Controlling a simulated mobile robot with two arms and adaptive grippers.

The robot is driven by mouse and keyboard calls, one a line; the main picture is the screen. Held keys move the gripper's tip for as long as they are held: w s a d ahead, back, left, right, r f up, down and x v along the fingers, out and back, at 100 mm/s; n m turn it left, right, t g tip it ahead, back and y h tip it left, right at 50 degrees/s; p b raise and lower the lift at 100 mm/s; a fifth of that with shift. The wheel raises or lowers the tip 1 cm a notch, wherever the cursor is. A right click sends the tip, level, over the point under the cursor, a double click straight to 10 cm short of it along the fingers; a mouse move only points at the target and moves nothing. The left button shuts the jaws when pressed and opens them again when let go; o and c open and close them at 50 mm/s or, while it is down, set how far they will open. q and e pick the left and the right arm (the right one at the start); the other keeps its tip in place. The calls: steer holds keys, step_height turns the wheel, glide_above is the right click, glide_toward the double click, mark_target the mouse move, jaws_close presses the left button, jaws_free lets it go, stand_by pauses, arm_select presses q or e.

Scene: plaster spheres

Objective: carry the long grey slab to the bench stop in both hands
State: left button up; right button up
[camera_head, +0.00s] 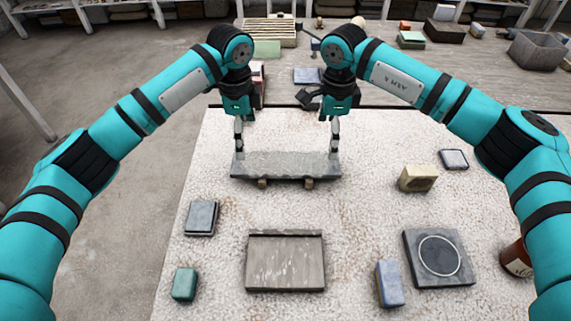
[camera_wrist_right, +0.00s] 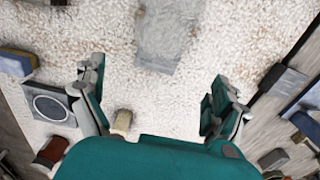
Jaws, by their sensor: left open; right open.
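The long grey slab (camera_head: 285,166) lies crosswise on small wooden supports on the pale, speckled bench top. One end of it shows ahead of my gripper in the right wrist view (camera_wrist_right: 168,38). My left gripper (camera_head: 239,146) is open above the slab's left end. My right gripper (camera_head: 335,146) is open above its right end; its spread fingers (camera_wrist_right: 157,100) have nothing between them in the right wrist view. From the head I cannot tell whether the fingertips touch the slab. A weathered board with a raised far edge, seemingly the bench stop (camera_head: 286,264), lies nearer me.
A dark ringed plate (camera_head: 440,256), a blue block (camera_head: 389,284) and a brown jar (camera_head: 516,259) lie at right. A yellowish block (camera_head: 417,178) sits right of the slab. A grey block (camera_head: 202,217) and green block (camera_head: 184,284) lie left. Bench between slab and board is clear.

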mark_target(248, 163)
arm_select(q)
step_height(248, 163, down, 10)
steer(key=shift+r, duration=0.15)
arm_select(e)
step_height(248, 163, down, 10)
steer(key=shift+r, duration=0.15)
arm_select(q)
steer(key=c, duration=1.8)
arm_select(e)
steer(key=c, duration=1.8)
arm_select(q)
steer(key=shift+r, duration=0.1)
steer(key=shift+c, duration=0.2)
arm_select(e)
steer(key=shift+r, duration=0.1)
steer(key=shift+c, duration=0.2)
